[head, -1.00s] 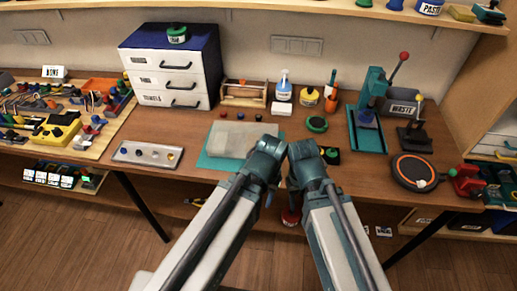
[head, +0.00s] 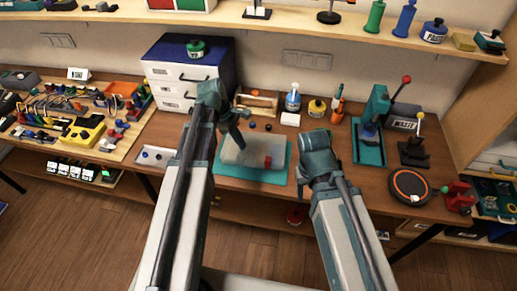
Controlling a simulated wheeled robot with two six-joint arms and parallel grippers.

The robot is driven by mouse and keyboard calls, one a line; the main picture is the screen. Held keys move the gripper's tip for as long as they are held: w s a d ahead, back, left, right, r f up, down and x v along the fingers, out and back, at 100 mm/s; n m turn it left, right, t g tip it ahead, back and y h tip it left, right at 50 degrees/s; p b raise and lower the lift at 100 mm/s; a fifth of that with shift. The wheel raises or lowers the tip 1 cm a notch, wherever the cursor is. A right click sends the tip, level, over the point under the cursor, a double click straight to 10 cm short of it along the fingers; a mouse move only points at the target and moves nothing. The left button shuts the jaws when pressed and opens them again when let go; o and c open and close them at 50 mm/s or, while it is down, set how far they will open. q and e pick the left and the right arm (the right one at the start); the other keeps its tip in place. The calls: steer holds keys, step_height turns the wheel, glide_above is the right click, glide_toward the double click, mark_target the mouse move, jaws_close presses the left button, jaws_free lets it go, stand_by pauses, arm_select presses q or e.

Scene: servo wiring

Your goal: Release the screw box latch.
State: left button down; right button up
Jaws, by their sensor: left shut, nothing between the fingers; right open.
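The screw box appears to be the pale, translucent box (head: 248,150) lying on the teal mat (head: 225,171) at the middle of the workbench. A small red part (head: 267,162) at its front right may be the latch, but it is too small to tell. My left gripper (head: 239,141) points down over the left part of the box, shut and empty; I cannot tell whether it touches. My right gripper (head: 305,178) is open and empty, right of the mat and apart from the box. Its fingertips are mostly hidden by its wrist.
A drawer cabinet (head: 183,75) stands behind my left arm. Bottles (head: 293,100) and a wooden holder (head: 257,103) stand behind the box. A teal press (head: 370,135) and a round orange-rimmed pad (head: 409,186) are to the right.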

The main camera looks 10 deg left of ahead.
arm_select(q)
steer(key=shift+w+a+r+n, duration=0.6)
steer(key=shift+a+r+n, duration=0.05)
steer(key=shift+a+n, duration=0.25)
steer(key=b, duration=0.9)
glide_toward(255, 162)
steer(key=f, duration=0.5)
steer(key=shift+d+f, duration=0.5)
steer(key=shift+w+d+r, duration=0.1)
steer(key=shift+d+r, duration=0.05)
steer(key=shift+d, duration=0.45)
steer(key=shift+d+r, duration=0.15)
steer(key=shift+d, duration=1.1)
